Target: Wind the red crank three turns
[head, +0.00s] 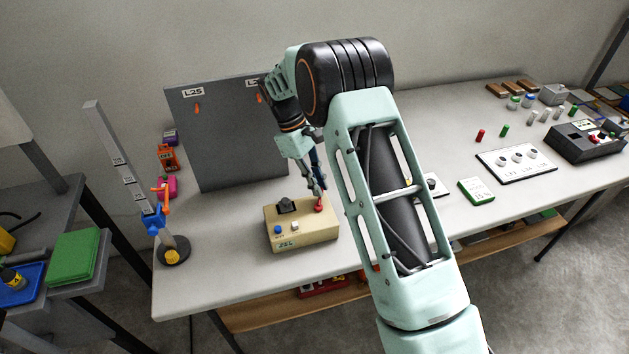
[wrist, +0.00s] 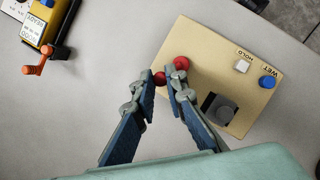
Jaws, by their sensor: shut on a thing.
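The beige box (head: 310,233) stands on the table with the red crank (head: 318,206) at its right end. In the wrist view the box (wrist: 215,45) shows the crank as two round red parts, one (wrist: 181,63) beside the right fingertip and one (wrist: 159,77) between the fingertips. My gripper (head: 320,192) reaches down to the crank from above. In the wrist view my gripper (wrist: 160,74) is shut on the red part between its fingertips. The fingers hide part of the crank, so its arm is not clear.
The box also carries a blue button (wrist: 267,82), a white button (wrist: 242,66) and a black knob (wrist: 222,109). A dark upright panel (head: 225,140) stands behind. A post with an orange handle (head: 164,190) is at left. Bare table lies before the box.

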